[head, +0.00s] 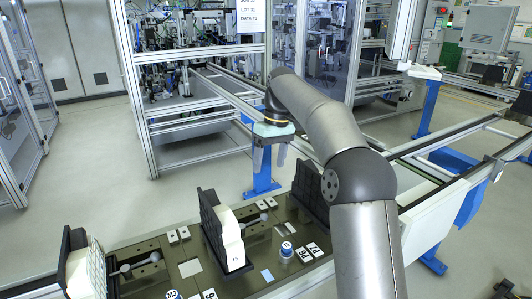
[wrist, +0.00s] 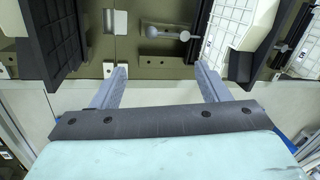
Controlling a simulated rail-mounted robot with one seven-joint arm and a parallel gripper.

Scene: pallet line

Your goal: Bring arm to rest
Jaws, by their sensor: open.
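My gripper (head: 269,157) is raised in the middle of the head view, near the far edge of the fixture plate. Its two fingers point down with a gap between them. In the wrist view my gripper (wrist: 161,70) also shows two grey fingers spread apart, with nothing between them. It is open and empty. My arm reaches up from the lower right of the head view and bends over towards the gripper.
A dark fixture plate (head: 190,268) holds black brackets with white blocks (head: 229,238), a small round container (head: 287,250) and flat labelled tags (head: 313,249). A conveyor rail (head: 455,134) runs on the right. Framed machine cells stand behind. Grey floor lies open at left.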

